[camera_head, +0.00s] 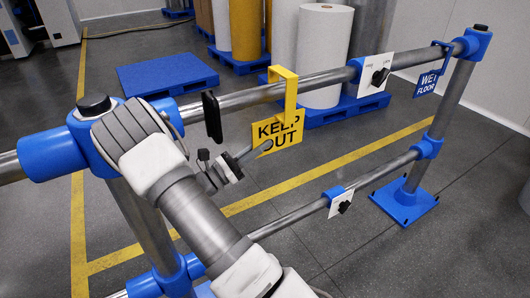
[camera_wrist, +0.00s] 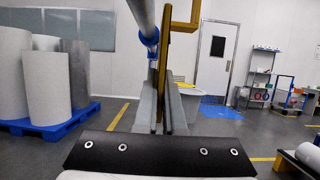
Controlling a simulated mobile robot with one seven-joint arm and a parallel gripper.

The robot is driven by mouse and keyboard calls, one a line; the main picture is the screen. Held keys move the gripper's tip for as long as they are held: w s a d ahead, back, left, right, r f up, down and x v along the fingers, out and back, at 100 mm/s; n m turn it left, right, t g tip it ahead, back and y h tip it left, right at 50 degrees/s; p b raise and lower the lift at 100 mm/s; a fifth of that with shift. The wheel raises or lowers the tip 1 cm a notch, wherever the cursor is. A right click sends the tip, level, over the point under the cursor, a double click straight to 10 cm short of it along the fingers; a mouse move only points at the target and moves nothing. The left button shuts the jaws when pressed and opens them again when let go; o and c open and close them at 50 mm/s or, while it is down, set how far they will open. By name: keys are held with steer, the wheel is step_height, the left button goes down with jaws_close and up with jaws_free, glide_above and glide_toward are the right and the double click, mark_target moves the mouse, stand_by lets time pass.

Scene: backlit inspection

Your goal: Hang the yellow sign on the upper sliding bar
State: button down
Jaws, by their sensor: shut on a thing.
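The yellow sign (camera_head: 277,131), lettered "KEEP OUT", has a bent yellow hook at its top. It is at the upper sliding bar (camera_head: 325,78), and the hook strap overlaps the bar in the head view. I cannot tell whether the hook rests on the bar. My gripper (camera_head: 255,150) is shut on the sign's lower left part. In the wrist view, the sign (camera_wrist: 162,70) stands edge-on between my fingers (camera_wrist: 160,112), with the bar (camera_wrist: 143,20) to its left and a yellow hook part (camera_wrist: 185,26) at upper right.
A blue sign (camera_head: 430,82) hangs near the right end of the upper bar. A white plate with a black knob (camera_head: 380,76) sits between the two signs. A black part (camera_head: 212,116) stands left of the yellow sign. A lower bar (camera_head: 290,218) runs below. Rolls (camera_head: 324,55) stand behind.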

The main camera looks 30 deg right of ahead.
steer(key=shift+w+d+f+b, duration=0.1)
steer(key=shift+w+f+b, duration=0.85)
steer(key=shift+w, duration=0.2)
steer(key=shift+w+d+f+b, duration=0.1)
steer(key=shift+w+f+b, duration=0.8)
steer(key=shift+w, duration=0.25)
steer(key=c, duration=0.9)
jaws_free()
steer(key=shift+a+f, duration=0.1)
steer(key=shift+a, duration=0.05)
